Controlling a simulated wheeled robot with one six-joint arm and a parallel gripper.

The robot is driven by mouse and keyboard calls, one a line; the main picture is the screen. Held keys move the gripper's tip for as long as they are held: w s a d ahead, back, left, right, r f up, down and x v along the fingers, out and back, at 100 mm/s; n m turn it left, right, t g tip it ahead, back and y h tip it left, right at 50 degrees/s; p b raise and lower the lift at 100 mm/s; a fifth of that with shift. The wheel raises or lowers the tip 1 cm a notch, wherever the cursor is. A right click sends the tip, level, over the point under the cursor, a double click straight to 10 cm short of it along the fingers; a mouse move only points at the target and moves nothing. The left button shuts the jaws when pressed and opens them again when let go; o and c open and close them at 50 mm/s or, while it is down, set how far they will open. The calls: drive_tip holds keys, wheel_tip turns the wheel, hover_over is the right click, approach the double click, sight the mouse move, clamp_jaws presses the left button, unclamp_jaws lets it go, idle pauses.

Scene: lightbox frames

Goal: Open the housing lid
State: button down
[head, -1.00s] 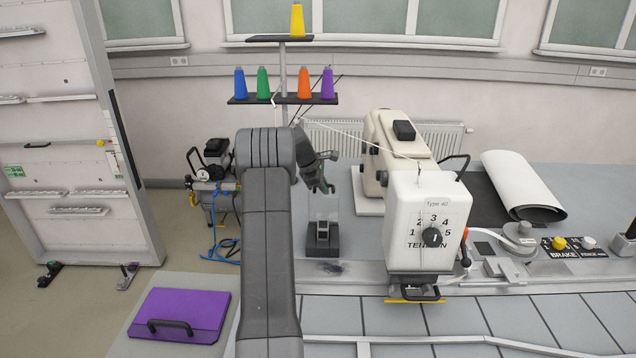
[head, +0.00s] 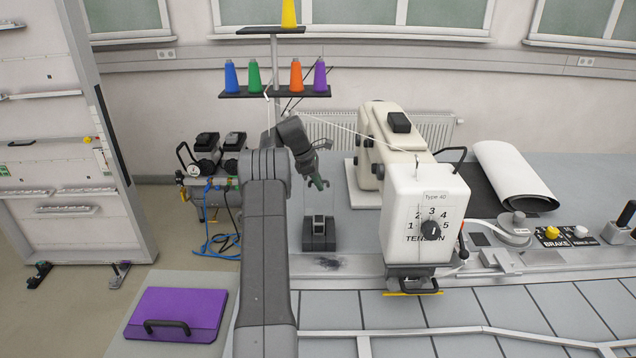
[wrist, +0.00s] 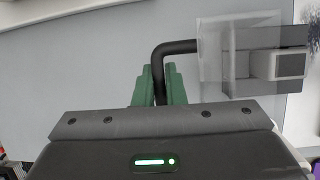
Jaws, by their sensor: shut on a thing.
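A small dark housing (head: 319,240) with a grey block on it stands on the bench left of the sewing machine; it also shows at the right of the wrist view (wrist: 278,66). A clear lid (wrist: 212,55) with a bent black handle (wrist: 180,47) overlaps the housing in the wrist view. My gripper (wrist: 158,88) has its green fingers shut around the handle's straight end. In the head view my gripper (head: 318,184) is above the housing, and the clear lid is too faint there to judge its angle.
The white sewing machine head (head: 425,215) stands close to the right of the housing. A spool stand (head: 275,92) with coloured cones rises behind my arm. A purple folder-like case (head: 175,315) lies at the lower left. Bench in front of the housing is mostly clear.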

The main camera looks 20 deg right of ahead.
drive_tip(key=c, duration=1.8)
unclamp_jaws()
drive_tip(key=shift+o, duration=0.2)
drive_tip(key=v, duration=1.3)
drive_tip(key=shift+a+r, duration=0.15)
drive_tip(key=shift+r, duration=0.25)
